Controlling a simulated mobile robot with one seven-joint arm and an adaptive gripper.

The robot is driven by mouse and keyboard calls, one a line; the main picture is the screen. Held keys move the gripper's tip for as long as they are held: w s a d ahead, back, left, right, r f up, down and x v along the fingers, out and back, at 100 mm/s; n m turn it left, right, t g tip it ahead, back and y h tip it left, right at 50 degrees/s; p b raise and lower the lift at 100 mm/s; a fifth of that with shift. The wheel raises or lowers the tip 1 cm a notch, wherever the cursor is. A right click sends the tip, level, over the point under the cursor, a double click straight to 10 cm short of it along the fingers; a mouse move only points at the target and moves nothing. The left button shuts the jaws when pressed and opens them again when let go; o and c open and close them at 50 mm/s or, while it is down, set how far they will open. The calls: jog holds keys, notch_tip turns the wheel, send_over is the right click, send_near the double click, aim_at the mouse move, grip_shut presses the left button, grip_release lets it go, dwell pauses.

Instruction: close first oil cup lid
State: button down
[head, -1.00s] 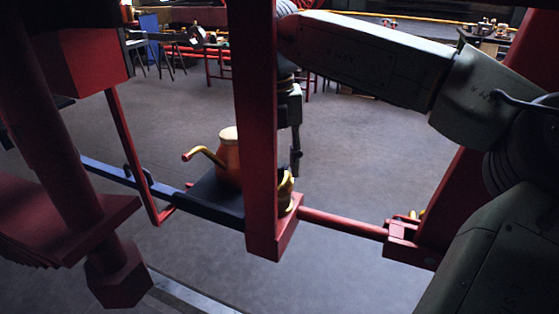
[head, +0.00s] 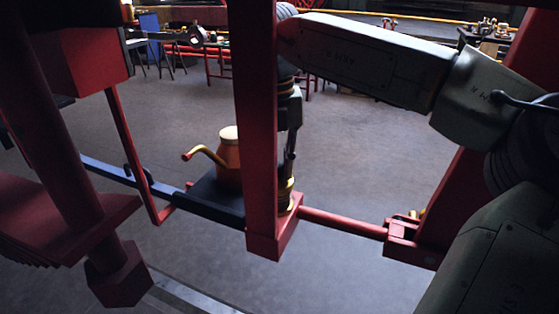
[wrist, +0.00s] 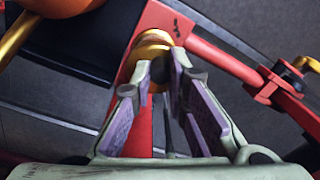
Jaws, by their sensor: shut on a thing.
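The brass oil cup (wrist: 150,38) sits on the red bar in the wrist view, at the top centre. In the head view the cup (head: 285,196) shows as a sliver beside the red post. My gripper (wrist: 163,72) reaches it from above, its purple-padded fingertips closed in at the cup's near side. It is shut on the cup's lid, which the fingertips mostly hide; the lid's exact angle cannot be told. In the head view my gripper (head: 290,172) points down behind the post, which covers part of it and of the cup.
A red post (head: 255,130) stands in front of the cup. A copper oil can (head: 228,160) with a brass spout stands on a dark tray (head: 212,198) to the left. A red rod (head: 340,222) runs right to a bracket. Open floor lies beyond.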

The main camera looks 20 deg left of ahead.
jog(key=shift+w+r+g+p, duration=0.15)
jog(key=shift+g+p, duration=0.25)
jog(key=shift+p, duration=0.5)
jog(key=shift+w+f+g, duration=0.15)
jog(key=shift+f+g, duration=0.15)
jog(key=shift+f, duration=0.1)
jog(key=c, duration=1.6)
grip_release()
jog(key=shift+o, duration=0.2)
notch_tip(320, 180, up, 8)
jog(key=shift+w+a+f, duration=0.15)
jog(key=shift+w+f, duration=0.1)
jog(key=shift+w, duration=0.1)
